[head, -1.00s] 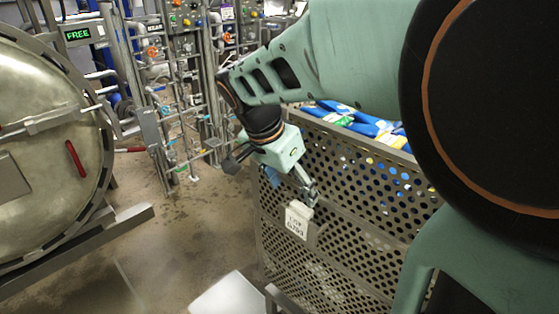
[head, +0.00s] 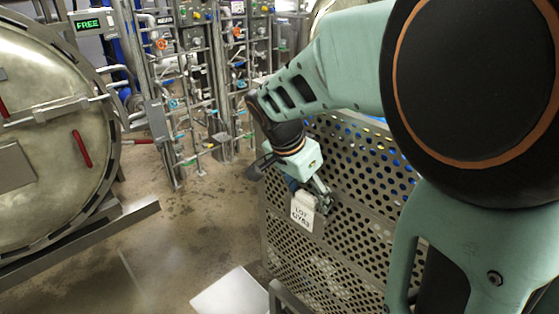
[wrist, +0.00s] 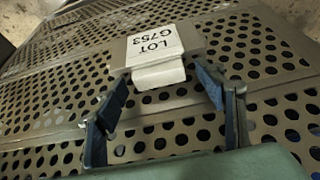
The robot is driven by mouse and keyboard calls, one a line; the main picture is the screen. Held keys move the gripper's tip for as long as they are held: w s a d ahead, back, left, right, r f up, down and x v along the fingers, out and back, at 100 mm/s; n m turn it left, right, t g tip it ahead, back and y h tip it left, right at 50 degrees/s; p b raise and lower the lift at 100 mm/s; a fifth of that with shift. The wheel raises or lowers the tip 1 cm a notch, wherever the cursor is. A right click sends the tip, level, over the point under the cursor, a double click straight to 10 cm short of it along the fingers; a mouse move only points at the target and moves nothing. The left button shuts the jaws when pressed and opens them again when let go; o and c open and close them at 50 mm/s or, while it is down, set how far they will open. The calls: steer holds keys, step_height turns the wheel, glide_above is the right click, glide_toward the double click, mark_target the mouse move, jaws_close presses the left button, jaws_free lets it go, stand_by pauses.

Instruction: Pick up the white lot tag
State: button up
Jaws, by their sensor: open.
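The white lot tag (head: 303,212), printed "LOT G753", is on the side of a perforated metal basket (head: 345,225). In the wrist view the tag (wrist: 154,45) sits at top centre, with a metal plate behind it and a white block at its lower edge. My gripper (head: 322,194) is beside the tag's upper right in the head view. In the wrist view my gripper (wrist: 160,78) is open and empty. Its blue-padded fingers are spread to either side of the tag's lower end, with visible gaps. I cannot tell the exact depth between the tips and the tag.
A round metal vessel door (head: 50,130) with red handles stands at left. Pipes and valves (head: 190,90) fill the back, near a green "FREE" display (head: 88,24). A pale flat panel (head: 232,293) is low in front. The floor (head: 190,240) between door and basket is mostly clear.

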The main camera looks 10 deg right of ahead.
steer(key=shift+w+d+f, duration=0.15)
steer(key=shift+f, duration=0.5)
steer(key=shift+c, duration=0.5)
steer(key=c, duration=0.9)
steer(key=shift+c, duration=0.2)
steer(key=shift+r, duration=0.35)
